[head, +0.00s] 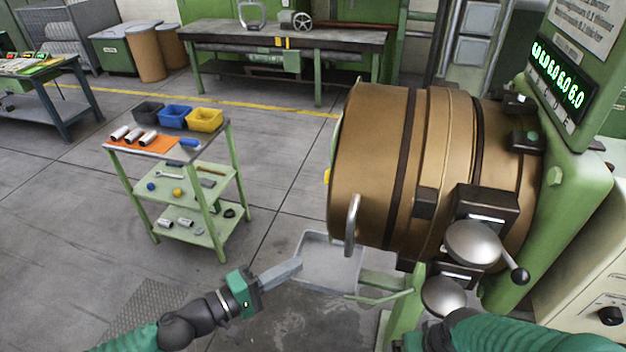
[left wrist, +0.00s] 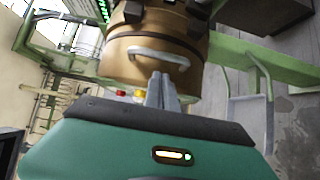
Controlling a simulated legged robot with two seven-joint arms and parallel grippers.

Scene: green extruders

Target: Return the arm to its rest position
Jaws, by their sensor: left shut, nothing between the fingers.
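My left gripper (head: 283,273) reaches in from the lower left in the head view, its grey fingers together and empty. It is in the air, below and left of the brown extruder barrel (head: 378,165), and overlaps the edge of the grey tray (head: 330,262) in the picture. In the left wrist view the closed fingers (left wrist: 162,92) point toward the barrel (left wrist: 140,68) and its curved metal handle (left wrist: 158,55). Part of another green arm of mine shows at the lower right of the head view; its gripper is not visible.
A green cart (head: 215,187) with bins, white cylinders and tools stands at the left. The extruder's green frame (head: 572,170), with knobs and a digital display (head: 556,75), fills the right. A workbench (head: 285,38) stands at the back. Floor between cart and extruder is clear.

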